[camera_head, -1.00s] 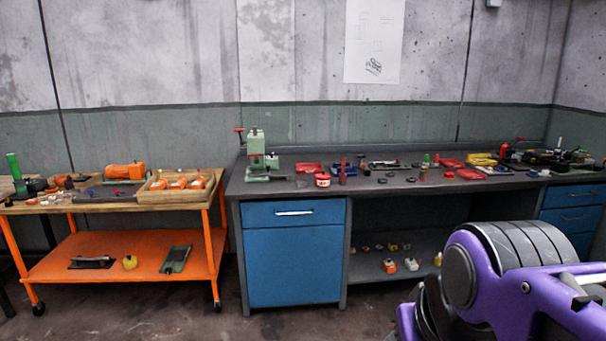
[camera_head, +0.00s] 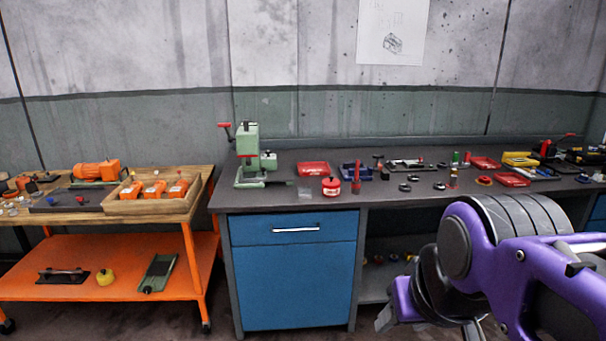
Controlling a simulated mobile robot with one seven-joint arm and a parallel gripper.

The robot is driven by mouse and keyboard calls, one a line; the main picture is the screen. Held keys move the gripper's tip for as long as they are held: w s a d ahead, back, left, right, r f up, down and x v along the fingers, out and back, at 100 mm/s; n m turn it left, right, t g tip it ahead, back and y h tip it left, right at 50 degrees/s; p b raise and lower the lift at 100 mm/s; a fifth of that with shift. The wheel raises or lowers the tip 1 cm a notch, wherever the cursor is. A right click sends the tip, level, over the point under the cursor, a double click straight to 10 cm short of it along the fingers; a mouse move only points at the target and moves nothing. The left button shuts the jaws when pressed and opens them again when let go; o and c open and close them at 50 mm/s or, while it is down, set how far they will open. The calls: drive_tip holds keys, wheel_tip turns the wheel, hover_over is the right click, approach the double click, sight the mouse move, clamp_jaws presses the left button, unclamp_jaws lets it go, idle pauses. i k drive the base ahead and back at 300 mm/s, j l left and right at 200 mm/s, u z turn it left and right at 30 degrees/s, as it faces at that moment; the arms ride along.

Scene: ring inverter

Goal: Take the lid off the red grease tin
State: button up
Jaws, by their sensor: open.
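The red grease tin (camera_head: 331,188) stands upright near the front edge of the grey workbench, left of centre. It is small and round with a pale band, and its red lid (camera_head: 331,180) with a small knob appears to sit on top. My gripper (camera_head: 430,322) is partly in view at the bottom, below my purple arm. Its grey fingers look apart, with nothing seen between them. It is in front of the bench, lower and to the right of the tin, well away from it.
A green press (camera_head: 247,150) stands left of the tin. Several black rings lie further right. An orange cart (camera_head: 120,258) adjoins the bench at left.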

sight(331, 181)
drive_tip(key=i, duration=0.6)
drive_tip(key=i+l, duration=0.15)
drive_tip(key=i, duration=0.45)
drive_tip(key=j+u, duration=0.05)
